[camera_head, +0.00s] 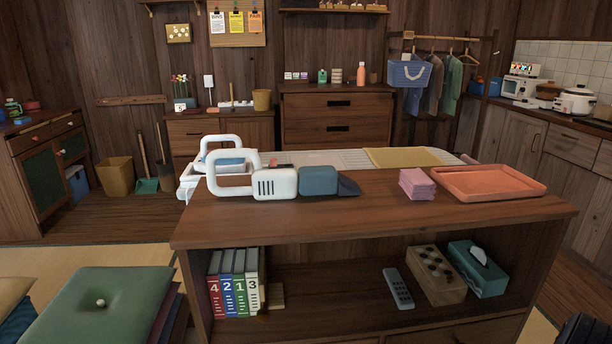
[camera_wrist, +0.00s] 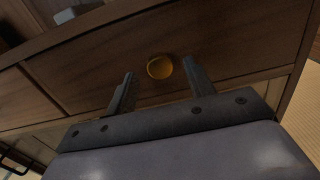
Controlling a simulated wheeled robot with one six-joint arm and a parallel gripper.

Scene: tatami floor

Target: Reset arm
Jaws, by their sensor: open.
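My gripper (camera_wrist: 158,68) shows in the wrist view with its two dark fingers spread apart and nothing held between them. A round brass knob (camera_wrist: 160,67) on a dark wooden drawer front (camera_wrist: 90,75) appears between the fingertips. I cannot tell how far the knob is from the fingers, and no contact shows. In the head view my gripper cannot be made out. A dark shape is cut off at the bottom right corner there.
A wooden shelf unit (camera_head: 380,222) stands close ahead. On its top are a white-and-blue handheld device (camera_head: 275,183), pink cloths (camera_head: 417,184) and an orange tray (camera_head: 488,195). Binders (camera_head: 232,284), a remote (camera_head: 398,288) and a tissue box (camera_head: 478,270) fill its shelf. Cushions (camera_head: 105,305) lie left.

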